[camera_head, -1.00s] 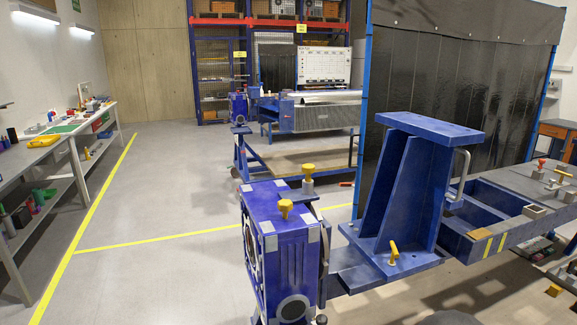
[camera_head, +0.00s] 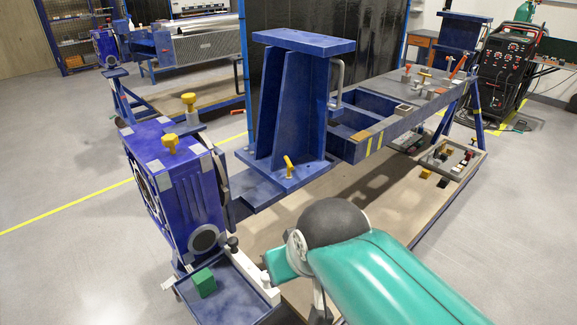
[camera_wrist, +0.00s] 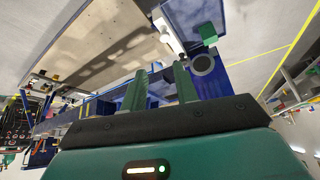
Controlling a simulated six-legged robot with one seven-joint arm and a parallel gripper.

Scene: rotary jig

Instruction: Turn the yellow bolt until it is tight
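I cannot tell which is the task's bolt. My green arm enters from the bottom right, in front of the bracket and right of the housing. In the wrist view my gripper (camera_wrist: 160,84) has two green fingers apart with nothing held between them. Blue parts of the jig lie beyond the fingers. No yellow bolt is clear in that view.
A blue tray (camera_head: 236,310) with a green block (camera_head: 204,283) and a white bar (camera_head: 257,278) sits below the housing. The blue frame and bench (camera_head: 375,130) extend right, with small parts on top. A welding machine (camera_head: 505,70) stands behind. Floor at left is clear.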

